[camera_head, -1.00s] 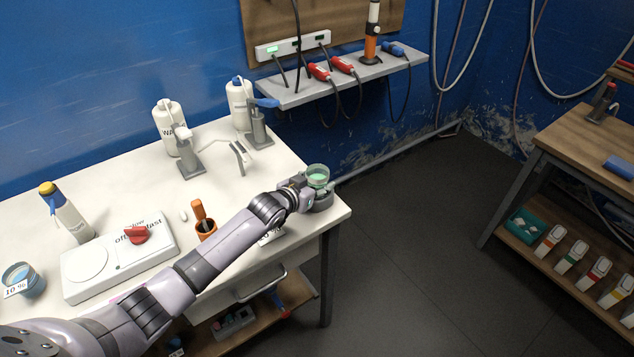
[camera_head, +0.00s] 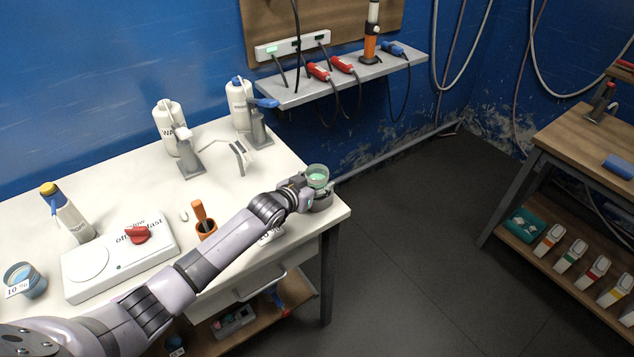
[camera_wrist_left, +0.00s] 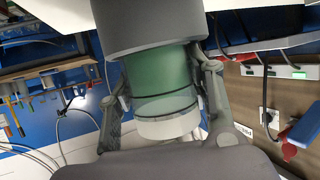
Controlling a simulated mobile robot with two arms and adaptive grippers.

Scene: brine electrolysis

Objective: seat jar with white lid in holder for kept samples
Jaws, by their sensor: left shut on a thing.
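The jar (camera_head: 317,177) with green contents and a pale top is at the table's right front corner. My left gripper (camera_head: 306,187) is shut on it from the left. The dark grey round holder (camera_head: 322,202) is directly under the jar. The left wrist view is upside down: the green jar (camera_wrist_left: 162,82) is between the two fingers, its white lid (camera_wrist_left: 168,125) toward the bottom of the picture. The jar's other end meets or enters the grey holder (camera_wrist_left: 148,25); its depth inside is hidden. My right gripper is not in view.
The table's right edge is close to the holder; open floor lies beyond.

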